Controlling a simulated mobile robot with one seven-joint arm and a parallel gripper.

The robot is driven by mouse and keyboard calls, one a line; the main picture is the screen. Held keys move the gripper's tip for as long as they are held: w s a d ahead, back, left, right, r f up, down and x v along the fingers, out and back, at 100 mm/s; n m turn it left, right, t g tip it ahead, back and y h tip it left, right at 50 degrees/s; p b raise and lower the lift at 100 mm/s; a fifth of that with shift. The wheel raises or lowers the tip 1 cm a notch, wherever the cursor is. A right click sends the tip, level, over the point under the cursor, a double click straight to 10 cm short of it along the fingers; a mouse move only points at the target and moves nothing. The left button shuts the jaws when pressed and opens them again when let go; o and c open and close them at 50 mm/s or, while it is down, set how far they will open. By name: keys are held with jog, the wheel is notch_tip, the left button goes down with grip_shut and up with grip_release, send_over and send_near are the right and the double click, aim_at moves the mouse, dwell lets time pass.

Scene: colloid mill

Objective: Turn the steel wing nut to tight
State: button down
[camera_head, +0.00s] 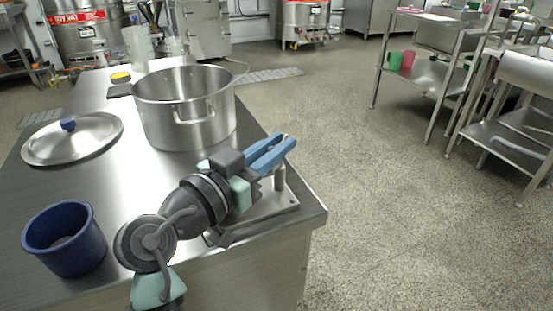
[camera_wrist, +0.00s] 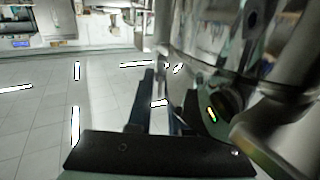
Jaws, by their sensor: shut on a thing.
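My gripper (camera_head: 276,147), with blue fingers, reaches over the right edge of the steel table, above a steel base plate (camera_head: 284,205) with a short post (camera_head: 280,178). In the wrist view, my gripper's dark fingers (camera_wrist: 158,75) reach up to small bright steel pieces, beside a large shiny steel body (camera_wrist: 205,35). The fingers are shut on a small steel part, which appears to be the wing nut (camera_head: 285,136). The fingers hide most of it, and its turn angle cannot be read. My arm hides much of the mill in the head view.
A large steel pot (camera_head: 188,120) stands close behind my gripper. A lid (camera_head: 72,140) with a blue knob and a blue cup (camera_head: 65,240) are on the table's left side. Open floor (camera_head: 400,210) lies right of the table, with steel shelves (camera_head: 430,75) beyond.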

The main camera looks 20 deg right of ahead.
jog(key=shift+s+g, duration=0.15)
jog(key=shift+g, duration=0.15)
jog(key=c, duration=1)
grip_release()
jog(key=shift+r, duration=0.1)
